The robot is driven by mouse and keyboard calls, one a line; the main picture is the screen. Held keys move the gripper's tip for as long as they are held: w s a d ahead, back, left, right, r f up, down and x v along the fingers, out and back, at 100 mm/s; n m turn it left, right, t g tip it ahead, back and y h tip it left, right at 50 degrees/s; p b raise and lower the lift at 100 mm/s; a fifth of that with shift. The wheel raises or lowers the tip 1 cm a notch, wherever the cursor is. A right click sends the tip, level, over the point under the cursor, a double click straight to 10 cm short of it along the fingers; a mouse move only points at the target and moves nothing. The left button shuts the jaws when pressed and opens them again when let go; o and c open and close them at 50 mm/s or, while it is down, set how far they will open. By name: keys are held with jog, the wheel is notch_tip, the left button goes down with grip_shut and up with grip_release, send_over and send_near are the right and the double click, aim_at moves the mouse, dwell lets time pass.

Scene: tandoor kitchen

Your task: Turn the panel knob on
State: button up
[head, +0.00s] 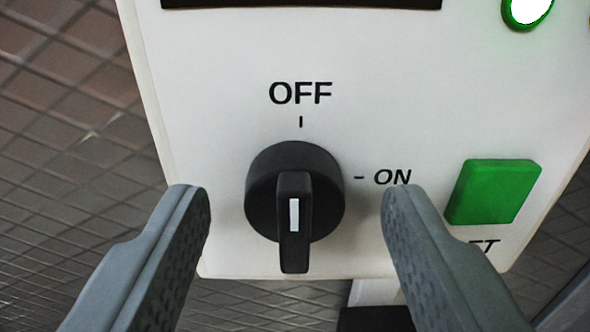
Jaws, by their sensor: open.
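The black panel knob (262,180) sits on the white control panel (225,130) in the middle of the head view. Its raised grip bar stands upright with a white line on its face, in line with the OFF tick above it. The ON mark (392,177) is to the right of the knob. My gripper (296,198) is open, with one grey finger to the left of the knob and one to the right. Both fingers appear apart from the knob, and the right fingertip is just below the ON label.
A green square button (493,192) is right of the right finger, with a partly hidden label below it. A lit green-ringed round light (527,10) is at the top right. A dark strip (300,3) crosses the panel's top. Brown tiles (60,130) lie behind.

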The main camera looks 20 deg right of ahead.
jog(key=shift+w, duration=0.35)
jog(key=shift+c, duration=0.2)
jog(key=c, duration=0.9)
jog(key=shift+c, duration=0.2)
